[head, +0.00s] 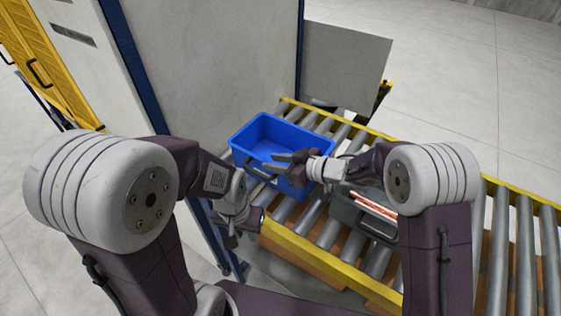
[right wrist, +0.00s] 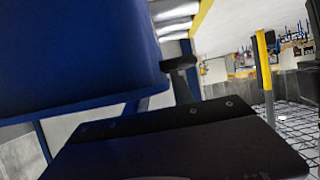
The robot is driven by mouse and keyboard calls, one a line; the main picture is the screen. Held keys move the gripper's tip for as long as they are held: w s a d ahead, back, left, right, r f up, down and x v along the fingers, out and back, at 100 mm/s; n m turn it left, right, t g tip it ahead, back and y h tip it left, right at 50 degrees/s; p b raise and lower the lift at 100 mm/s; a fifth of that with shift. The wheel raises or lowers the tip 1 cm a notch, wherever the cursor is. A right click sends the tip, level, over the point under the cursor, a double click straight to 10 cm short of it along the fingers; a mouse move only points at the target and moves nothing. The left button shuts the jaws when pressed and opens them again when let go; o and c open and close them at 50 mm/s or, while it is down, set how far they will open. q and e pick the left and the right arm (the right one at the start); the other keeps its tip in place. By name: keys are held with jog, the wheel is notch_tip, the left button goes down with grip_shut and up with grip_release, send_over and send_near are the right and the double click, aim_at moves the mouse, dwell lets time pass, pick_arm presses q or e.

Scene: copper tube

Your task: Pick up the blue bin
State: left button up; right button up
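The blue bin (head: 258,133) stands upright on the roller conveyor beside the tall grey cabinet; the part of its inside that shows is empty. My right gripper (head: 274,161) is in front of the bin's near right side, its fingers apart, with no bin wall clearly between them. It hides part of that side. In the right wrist view, the blue bin (right wrist: 75,50) fills the upper left, close to a dark finger plate. My left gripper (head: 243,222) is low, near the bin's near left corner and apart from it; its fingers are too small to read.
A grey bin (head: 378,228) holding copper tubes (head: 373,206) stands on the conveyor right of the blue bin, under my right arm. The conveyor's yellow rail (head: 318,259) runs along the near side. The cabinet (head: 215,65) rises close behind on the left.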

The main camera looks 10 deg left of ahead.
jog(key=a, duration=0.2)
jog(key=shift+w+a+f, duration=0.1)
jog(key=shift+a+f, duration=0.25)
jog(key=shift+f, duration=0.05)
jog(key=shift+w+d+f, duration=0.1)
jog(key=shift+w+d, duration=0.05)
grip_shut()
dwell(0.9)
